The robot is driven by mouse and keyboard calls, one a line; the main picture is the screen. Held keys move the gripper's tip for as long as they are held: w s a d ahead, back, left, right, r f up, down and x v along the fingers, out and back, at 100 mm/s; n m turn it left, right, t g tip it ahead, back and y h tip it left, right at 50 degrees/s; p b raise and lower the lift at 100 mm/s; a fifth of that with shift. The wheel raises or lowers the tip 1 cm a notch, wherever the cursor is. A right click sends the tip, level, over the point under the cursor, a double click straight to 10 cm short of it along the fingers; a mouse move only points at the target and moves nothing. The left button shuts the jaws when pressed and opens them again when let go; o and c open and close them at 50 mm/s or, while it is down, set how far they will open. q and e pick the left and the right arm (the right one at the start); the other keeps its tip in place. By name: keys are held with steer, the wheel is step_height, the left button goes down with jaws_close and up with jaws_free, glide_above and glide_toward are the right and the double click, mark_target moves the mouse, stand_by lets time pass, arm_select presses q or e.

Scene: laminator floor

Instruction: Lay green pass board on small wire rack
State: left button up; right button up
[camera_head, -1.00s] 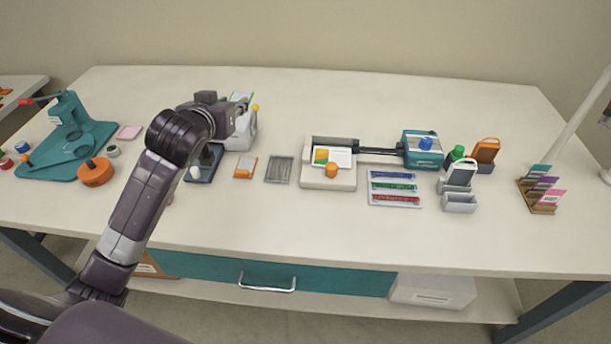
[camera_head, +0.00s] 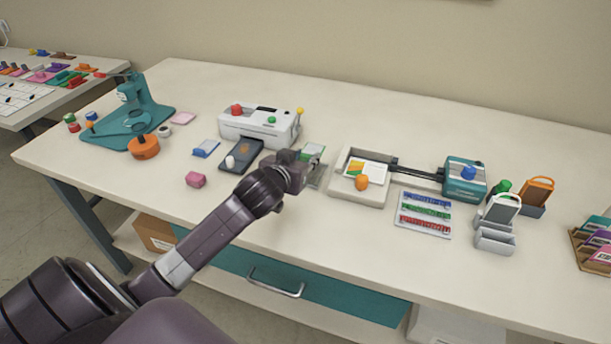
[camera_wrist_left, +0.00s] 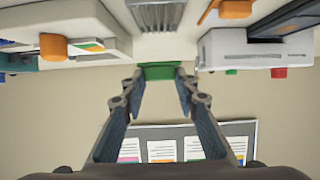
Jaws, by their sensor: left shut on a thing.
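My left gripper (camera_head: 303,160) is shut on the green pass board (camera_head: 312,151). In the left wrist view the board (camera_wrist_left: 160,71) shows edge-on between the two fingertips (camera_wrist_left: 158,80). The small wire rack (camera_head: 318,176) lies on the table, partly hidden behind the gripper and close to the board. In the wrist view the rack (camera_wrist_left: 155,13) shows at the top edge, apart from the board. The board looks held above the table; the exact height I cannot tell. My right gripper is in neither view.
The white laminator (camera_head: 258,121) stands left of the gripper, with a dark tray (camera_head: 252,158) in front. A cream card tray (camera_head: 347,190) with an orange knob stands close on the right. The front table strip is mostly clear.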

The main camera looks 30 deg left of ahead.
arm_select(q)
steer(key=shift+f, duration=0.95)
step_height(320, 180, down, 4)
steer(key=shift+f, duration=0.1)
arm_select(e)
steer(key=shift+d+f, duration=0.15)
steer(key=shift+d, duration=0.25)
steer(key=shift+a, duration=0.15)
arm_select(q)
steer(key=shift+f, duration=0.2)
steer(key=o, duration=1)
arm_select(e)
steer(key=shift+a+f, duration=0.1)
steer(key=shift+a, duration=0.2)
arm_select(q)
steer(key=shift+r, duration=0.1)
